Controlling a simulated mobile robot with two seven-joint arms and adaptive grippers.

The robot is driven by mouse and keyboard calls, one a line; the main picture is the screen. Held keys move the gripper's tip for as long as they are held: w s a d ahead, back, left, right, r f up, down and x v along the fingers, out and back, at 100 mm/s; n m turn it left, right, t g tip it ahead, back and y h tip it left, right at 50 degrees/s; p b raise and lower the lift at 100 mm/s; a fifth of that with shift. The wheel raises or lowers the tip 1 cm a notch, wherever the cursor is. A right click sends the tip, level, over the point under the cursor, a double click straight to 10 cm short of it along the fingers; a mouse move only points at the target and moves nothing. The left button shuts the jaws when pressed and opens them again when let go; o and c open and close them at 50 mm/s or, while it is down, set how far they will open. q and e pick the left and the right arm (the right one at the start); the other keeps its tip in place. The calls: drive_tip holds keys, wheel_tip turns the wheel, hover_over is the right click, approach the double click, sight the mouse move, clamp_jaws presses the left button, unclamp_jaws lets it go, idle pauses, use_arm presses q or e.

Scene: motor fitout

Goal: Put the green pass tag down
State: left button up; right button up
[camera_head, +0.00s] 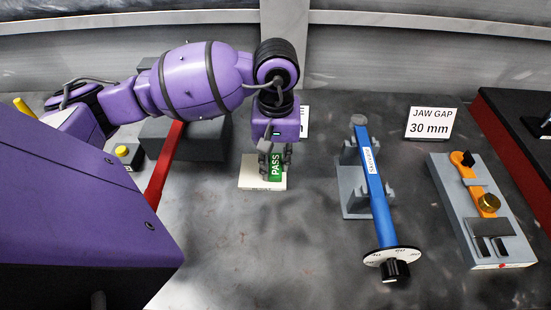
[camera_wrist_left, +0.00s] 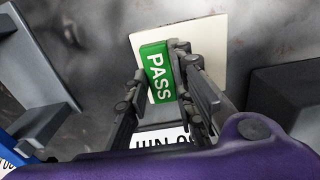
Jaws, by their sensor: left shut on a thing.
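The green pass tag (camera_head: 276,168) has white "PASS" lettering and stands over the cream plate (camera_head: 248,180) on the dark bench. My left gripper (camera_head: 272,152) points down and is shut on the tag. In the left wrist view the tag (camera_wrist_left: 154,74) sits between the fingers of the left gripper (camera_wrist_left: 160,66), with the cream plate (camera_wrist_left: 205,38) behind it. I cannot tell whether the tag touches the plate. My right gripper is not in view.
Right of the plate, a blue bar with a dial (camera_head: 378,195) rests on a grey stand (camera_head: 353,188). Further right are a "JAW GAP 30 mm" sign (camera_head: 430,123) and a grey fixture (camera_head: 462,215). A red bar (camera_head: 163,167) lies left. The bench front is clear.

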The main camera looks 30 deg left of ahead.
sight(276, 165)
use_arm(q)
drive_tip(key=shift+f, duration=0.1)
drive_tip(key=shift+f, duration=0.2)
drive_tip(key=o, duration=1)
drive_tip(key=shift+r, duration=0.1)
drive_tip(key=shift+c, duration=0.2)
wheel_tip(276, 165, up, 12)
drive_tip(key=shift+r, duration=0.2)
